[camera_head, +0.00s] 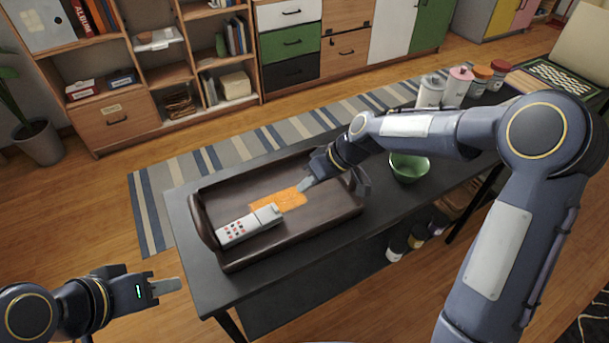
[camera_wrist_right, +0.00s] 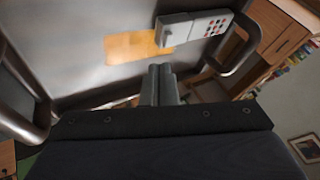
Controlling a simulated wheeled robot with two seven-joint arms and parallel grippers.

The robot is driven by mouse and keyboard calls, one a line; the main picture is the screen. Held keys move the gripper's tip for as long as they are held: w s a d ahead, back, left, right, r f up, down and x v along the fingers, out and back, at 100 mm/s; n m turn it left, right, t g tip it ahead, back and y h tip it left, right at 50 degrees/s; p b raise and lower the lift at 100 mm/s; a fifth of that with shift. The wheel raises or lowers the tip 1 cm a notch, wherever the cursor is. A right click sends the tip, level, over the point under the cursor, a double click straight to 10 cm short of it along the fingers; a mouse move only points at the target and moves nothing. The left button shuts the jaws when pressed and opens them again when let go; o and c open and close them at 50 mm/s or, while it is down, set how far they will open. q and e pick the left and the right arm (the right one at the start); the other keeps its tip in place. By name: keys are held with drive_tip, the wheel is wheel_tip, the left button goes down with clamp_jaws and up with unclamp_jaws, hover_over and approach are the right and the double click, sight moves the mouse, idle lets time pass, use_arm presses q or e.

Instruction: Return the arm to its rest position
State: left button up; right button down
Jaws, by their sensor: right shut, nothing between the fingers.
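My right arm reaches in from the right over the dark table. My right gripper (camera_head: 306,184) is shut and empty, above the right part of a brown tray (camera_head: 318,222). In the right wrist view its fingers (camera_wrist_right: 162,72) are together with nothing between them. An orange cloth-like piece (camera_head: 283,199) lies in the tray beside the fingertips; it also shows in the right wrist view (camera_wrist_right: 130,46). A white remote-like object (camera_head: 240,230) lies in the tray's left part. My left gripper (camera_head: 168,287) is at the lower left, off the table; its fingers look together.
A green bowl (camera_head: 409,169) stands right of the tray, close under my right forearm. Several jars (camera_head: 430,91) stand at the table's far end. The table (camera_head: 187,240) has bare strips around the tray. Shelves and drawers (camera_head: 290,43) line the back wall.

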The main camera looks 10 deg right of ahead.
drive_tip(key=s+d+r+m+t+h+p, duration=0.1)
drive_tip(key=s+d+r+m+t+h, duration=0.15)
drive_tip(key=s+d+r, duration=0.8)
drive_tip(key=s+d+m+t, duration=0.1)
drive_tip(key=s+d+m, duration=0.1)
drive_tip(key=s, duration=0.6)
drive_tip(key=s+d+m+p, duration=0.1)
drive_tip(key=s+m, duration=0.3)
drive_tip(key=s, duration=0.4)
drive_tip(key=shift+d+r+t+h, duration=0.35)
drive_tip(key=shift+d+r+h, duration=0.1)
